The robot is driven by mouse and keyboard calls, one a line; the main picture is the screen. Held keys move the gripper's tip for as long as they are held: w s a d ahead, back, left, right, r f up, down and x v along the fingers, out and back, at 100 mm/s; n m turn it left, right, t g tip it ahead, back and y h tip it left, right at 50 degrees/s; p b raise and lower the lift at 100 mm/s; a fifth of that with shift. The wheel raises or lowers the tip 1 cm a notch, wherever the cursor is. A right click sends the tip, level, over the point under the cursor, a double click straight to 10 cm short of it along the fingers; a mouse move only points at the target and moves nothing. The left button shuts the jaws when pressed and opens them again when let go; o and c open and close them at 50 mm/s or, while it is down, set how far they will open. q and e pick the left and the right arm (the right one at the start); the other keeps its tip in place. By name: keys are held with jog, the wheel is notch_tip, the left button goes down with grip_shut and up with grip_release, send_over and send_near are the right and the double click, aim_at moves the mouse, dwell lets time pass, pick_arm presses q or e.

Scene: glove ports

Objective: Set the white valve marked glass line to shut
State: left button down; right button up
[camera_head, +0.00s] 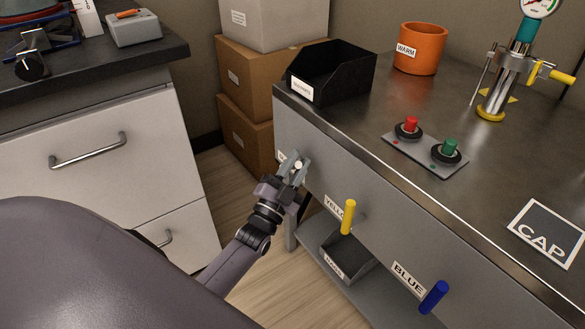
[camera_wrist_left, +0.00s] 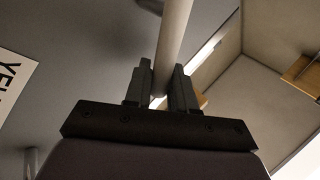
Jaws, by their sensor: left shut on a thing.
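The white valve handle (camera_head: 298,165) sits at the left end of the grey front panel of the bench, mostly covered by my left gripper in the head view. Its label beside it is largely hidden, so I cannot read it. My left gripper (camera_head: 292,163) is shut on this handle. In the left wrist view the handle is a pale rod (camera_wrist_left: 173,38) that runs up from between the fingers (camera_wrist_left: 162,78). How far the valve is turned is hard to tell. My right gripper is not in view.
On the same panel are a yellow handle (camera_head: 348,217) marked YELLOW and a blue handle (camera_head: 434,297) marked BLUE. The benchtop holds a black bin (camera_head: 345,72), an orange pot (camera_head: 420,52) and a red and green button plate (camera_head: 413,158). Cardboard boxes (camera_head: 258,75) stand behind.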

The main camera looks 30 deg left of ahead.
pick_arm(q)
jog(key=shift+s+d+f+m+h+b, duration=0.2)
jog(key=shift+f+m+h+b, duration=0.5)
jog(key=shift+m+h+b, duration=1.3)
jog(key=shift+w+d+f+m+h+b, duration=0.1)
jog(key=shift+d+f+m+h+b, duration=0.15)
jog(key=shift+f+m+h+b, duration=1.65)
jog(key=shift+s+d+r+m+h+b, duration=0.2)
jog(key=shift+r+m+h+b, duration=0.65)
jog(key=shift+m, duration=2.25)
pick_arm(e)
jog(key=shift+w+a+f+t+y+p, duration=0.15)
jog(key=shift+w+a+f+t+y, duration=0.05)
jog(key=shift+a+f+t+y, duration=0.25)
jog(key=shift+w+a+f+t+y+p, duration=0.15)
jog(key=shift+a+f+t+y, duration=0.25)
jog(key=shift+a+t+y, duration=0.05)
pick_arm(q)
jog(key=shift+f+h, duration=0.25)
jog(key=shift+f, duration=0.05)
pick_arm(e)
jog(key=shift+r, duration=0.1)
pick_arm(q)
jog(key=c, duration=1.1)
grip_release()
jog(key=shift+w, duration=0.1)
jog(key=shift+f, duration=0.1)
